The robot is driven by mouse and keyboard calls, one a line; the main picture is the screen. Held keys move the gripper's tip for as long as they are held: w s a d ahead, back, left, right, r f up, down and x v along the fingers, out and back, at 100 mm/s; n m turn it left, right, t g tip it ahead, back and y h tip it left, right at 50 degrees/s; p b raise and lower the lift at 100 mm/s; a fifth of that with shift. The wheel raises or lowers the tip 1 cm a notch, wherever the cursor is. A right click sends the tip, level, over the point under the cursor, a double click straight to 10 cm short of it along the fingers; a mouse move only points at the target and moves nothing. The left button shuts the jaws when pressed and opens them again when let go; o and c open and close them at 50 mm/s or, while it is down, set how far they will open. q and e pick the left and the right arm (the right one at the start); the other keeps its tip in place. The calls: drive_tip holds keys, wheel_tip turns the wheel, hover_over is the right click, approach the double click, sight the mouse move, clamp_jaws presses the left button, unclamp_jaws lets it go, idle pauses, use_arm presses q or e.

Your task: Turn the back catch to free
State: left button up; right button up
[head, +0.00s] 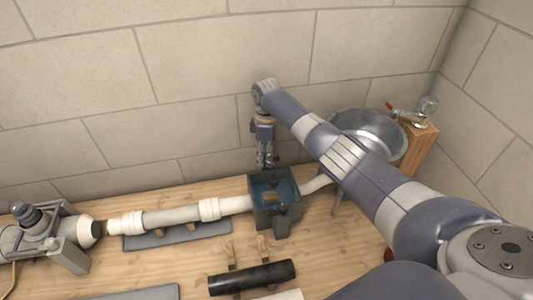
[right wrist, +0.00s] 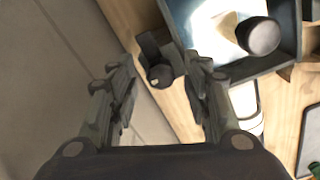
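A dark grey box (head: 264,222) with a blue inside stands in line with the white pipe, near the wall. My right gripper (head: 265,164) points down at the box's back edge. In the right wrist view the box's dark wall (right wrist: 285,62) is at the upper right. A dark block with a round end, seemingly the back catch (right wrist: 158,60), sits against the outer wall. My right gripper (right wrist: 160,70) is open, with one finger on each side of this catch; contact is not clear. The head view does not show the back catch clearly. My left gripper is not in view.
A white pipe (head: 180,216) runs left from the box to a grey pump-like unit (head: 45,240). A black cylinder (head: 252,277) lies on the wooden bench in front. A metal basin (head: 368,128) and a red-handled tap (head: 408,115) are at right. The block wall is close behind.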

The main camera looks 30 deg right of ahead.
drive_tip(key=shift+r, duration=0.1)
wheel_tip(320, 180, up, 12)
idle(0.5)
idle(0.4)
